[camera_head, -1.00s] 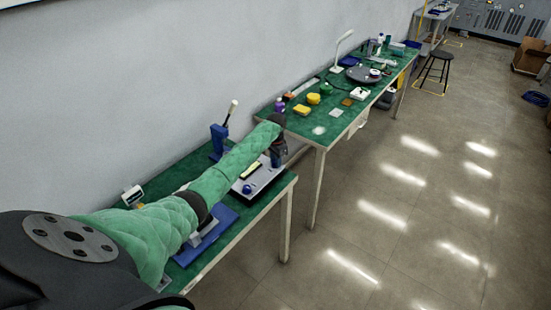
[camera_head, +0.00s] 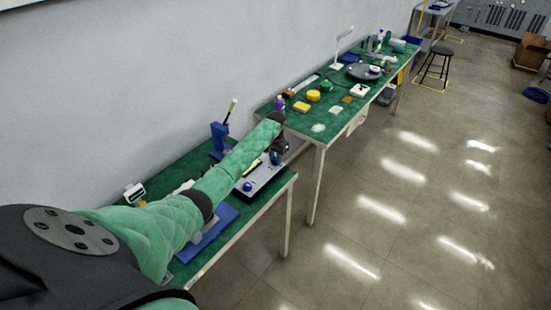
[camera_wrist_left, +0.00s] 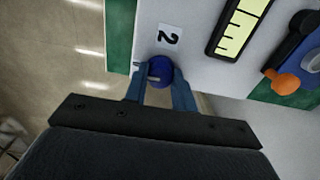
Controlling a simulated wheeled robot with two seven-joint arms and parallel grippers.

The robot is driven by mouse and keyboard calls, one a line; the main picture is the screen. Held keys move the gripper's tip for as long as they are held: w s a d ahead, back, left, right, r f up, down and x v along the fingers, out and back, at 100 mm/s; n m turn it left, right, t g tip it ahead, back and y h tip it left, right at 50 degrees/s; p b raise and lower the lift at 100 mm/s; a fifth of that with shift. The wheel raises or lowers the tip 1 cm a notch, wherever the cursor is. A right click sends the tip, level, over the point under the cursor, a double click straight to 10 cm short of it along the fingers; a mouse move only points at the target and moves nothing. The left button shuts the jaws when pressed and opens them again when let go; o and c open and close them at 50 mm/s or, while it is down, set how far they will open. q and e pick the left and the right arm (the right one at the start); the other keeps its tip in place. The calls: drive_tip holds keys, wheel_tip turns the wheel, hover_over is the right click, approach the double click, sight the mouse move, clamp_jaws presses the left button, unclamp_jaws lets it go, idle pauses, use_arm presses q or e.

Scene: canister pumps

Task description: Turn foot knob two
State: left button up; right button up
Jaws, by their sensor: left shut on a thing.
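A round blue knob (camera_wrist_left: 160,71) sits at the edge of a light plate (camera_wrist_left: 190,62), beside a label with the number 2 (camera_wrist_left: 169,38). My left gripper (camera_wrist_left: 160,88) has its two blue fingers on either side of this knob and is shut on it. In the head view my left gripper (camera_head: 277,157) is at the far end of the light plate (camera_head: 261,183), where the fingers and knob are too small to separate clearly. Another blue knob (camera_head: 248,187) stands at the plate's near end. My right gripper is not in view.
The plate lies on a green table (camera_head: 275,199). A yellow scale (camera_wrist_left: 240,27) and an orange-tipped blue part (camera_wrist_left: 286,82) are near the knob. A blue stand with a lever (camera_head: 219,140) is by the wall. Open floor (camera_head: 400,240) lies to the right.

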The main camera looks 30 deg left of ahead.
sight(275, 159)
use_arm(q)
drive_tip(key=o, duration=1)
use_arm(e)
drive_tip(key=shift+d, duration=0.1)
use_arm(q)
drive_tip(key=shift+w+r+b, duration=0.1)
drive_tip(key=shift+r+b, duration=0.35)
drive_tip(key=shift+r, duration=0.1)
wheel_tip(275, 159, up, 3)
drive_tip(key=shift+f+b, duration=0.2)
drive_tip(key=shift+b, duration=0.5)
wheel_tip(275, 159, up, 3)
drive_tip(key=shift+r+b, duration=0.1)
drive_tip(key=shift+b, duration=0.5)
drive_tip(key=shift+r, duration=0.5)
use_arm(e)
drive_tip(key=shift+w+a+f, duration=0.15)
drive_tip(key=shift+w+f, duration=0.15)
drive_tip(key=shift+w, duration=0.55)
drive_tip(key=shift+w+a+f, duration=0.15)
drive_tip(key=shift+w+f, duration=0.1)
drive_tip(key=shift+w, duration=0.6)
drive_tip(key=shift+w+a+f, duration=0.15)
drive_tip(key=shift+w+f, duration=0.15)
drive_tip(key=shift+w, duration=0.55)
